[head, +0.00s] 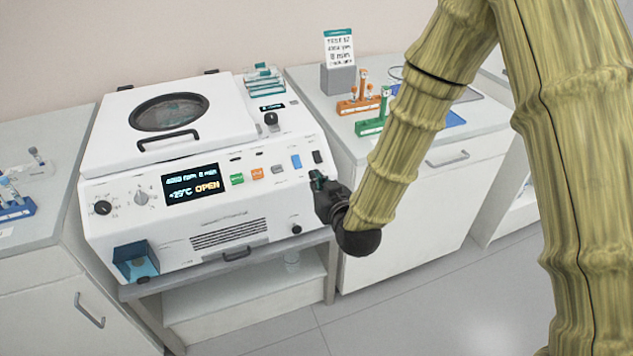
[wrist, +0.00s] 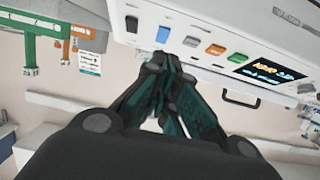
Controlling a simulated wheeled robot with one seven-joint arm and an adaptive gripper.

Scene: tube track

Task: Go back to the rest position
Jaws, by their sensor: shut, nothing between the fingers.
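My gripper (head: 318,180) is at the front right of a white centrifuge (head: 225,240), close to its control panel in the head view. In the wrist view my gripper (wrist: 172,62) is shut and empty, with its fingertips near the blue button (wrist: 162,34) and the grey button (wrist: 191,41). I cannot tell whether the fingertips touch the panel. The display (head: 193,184) reads "OPEN" and about +25°C. The centrifuge lid (head: 225,115) lies down over the top, with a round window and a black handle.
An orange rack (head: 358,106) and a green rack (head: 372,126) stand on the right counter beside a sign (head: 339,48). A blue rack (head: 15,210) with tubes is on the left counter. Bare floor (head: 400,300) lies in front of the right cabinet.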

